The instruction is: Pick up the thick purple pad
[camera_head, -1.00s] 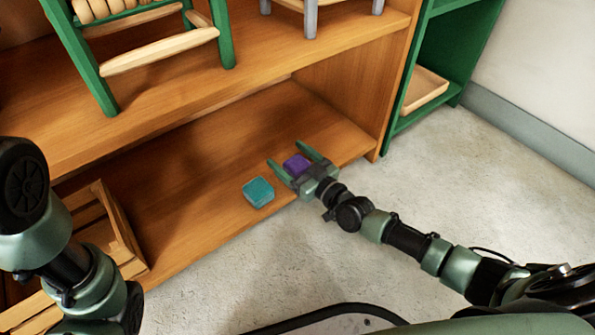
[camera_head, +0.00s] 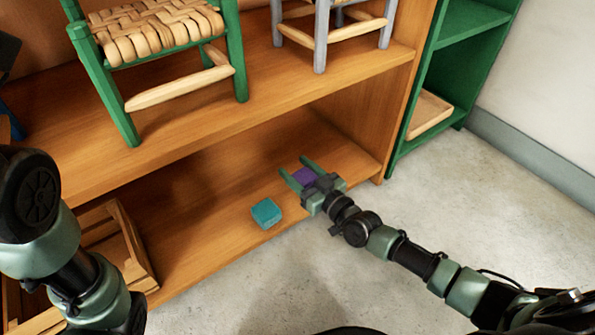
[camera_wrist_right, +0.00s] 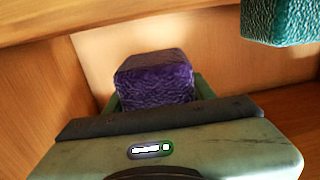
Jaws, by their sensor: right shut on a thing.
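The thick purple pad (camera_head: 304,176) is between the fingers of my right gripper (camera_head: 299,172), over the lower wooden shelf in the head view. The right gripper is shut on it, with a green finger on each side. In the right wrist view the purple pad (camera_wrist_right: 155,78) stands out ahead of the gripper body, its lower part hidden by it. Whether the pad touches the shelf I cannot tell. My left arm comes in at the left edge of the head view, and its gripper does not show.
A teal pad (camera_head: 266,213) lies on the lower shelf (camera_head: 200,215), just left of my right gripper. A wooden crate (camera_head: 128,248) stands at the left. Above, the upper shelf (camera_head: 270,100) holds a green stool (camera_head: 240,60) and a grey one (camera_head: 320,45).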

